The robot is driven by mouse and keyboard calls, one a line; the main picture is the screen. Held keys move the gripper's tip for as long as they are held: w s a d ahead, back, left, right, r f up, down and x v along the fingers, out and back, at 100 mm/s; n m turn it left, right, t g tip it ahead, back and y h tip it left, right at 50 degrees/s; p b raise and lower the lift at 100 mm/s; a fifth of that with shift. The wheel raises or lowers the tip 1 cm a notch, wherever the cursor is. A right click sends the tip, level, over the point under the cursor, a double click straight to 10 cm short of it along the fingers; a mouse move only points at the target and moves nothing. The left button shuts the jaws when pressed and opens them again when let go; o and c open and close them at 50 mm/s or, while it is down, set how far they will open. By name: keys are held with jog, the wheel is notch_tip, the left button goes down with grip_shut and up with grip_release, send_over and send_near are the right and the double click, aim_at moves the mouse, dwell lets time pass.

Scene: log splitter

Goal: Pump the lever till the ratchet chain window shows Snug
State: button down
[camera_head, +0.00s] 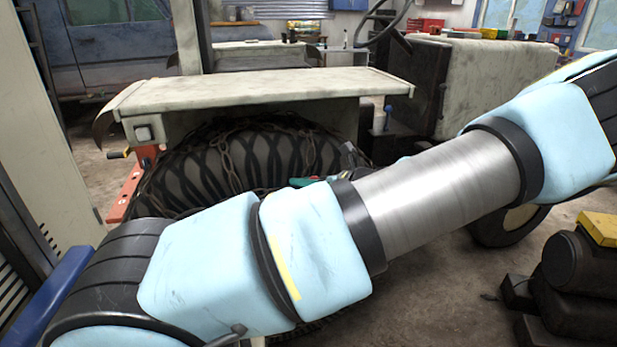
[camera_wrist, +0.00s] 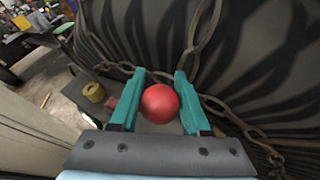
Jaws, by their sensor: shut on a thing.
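In the wrist view, my gripper (camera_wrist: 160,76) has its two teal fingers closed around a red ball knob (camera_wrist: 160,104), which I take to be the end of the lever. The lever's shaft is hidden behind the knob and fingers. The tire (camera_wrist: 255,60) with a rusty chain (camera_wrist: 203,38) across it is just beyond the fingers. In the head view, the chained tire (camera_head: 245,158) sits under a pale fender, and only a small teal part of my gripper (camera_head: 306,182) shows behind my arm. The ratchet chain window cannot be made out in either view.
The fender (camera_head: 265,92) overhangs the tire. A red metal part (camera_head: 126,193) stands left of the tire. A yellow roll (camera_wrist: 94,92) lies near the knob. Dark equipment with a yellow box (camera_head: 598,228) stands at right. Some open floor lies between.

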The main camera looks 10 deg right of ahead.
jog(key=shift+a+r+p, duration=0.35)
jog(key=shift+r+p, duration=0.05)
jog(key=shift+r, duration=0.15)
jog(key=shift+c, duration=1.9)
grip_release()
jog(key=shift+s, duration=0.15)
jog(key=b+v, duration=0.1)
jog(key=v, duration=0.9)
jog(key=shift+s+d+b, duration=0.2)
jog(key=shift+b, duration=0.1)
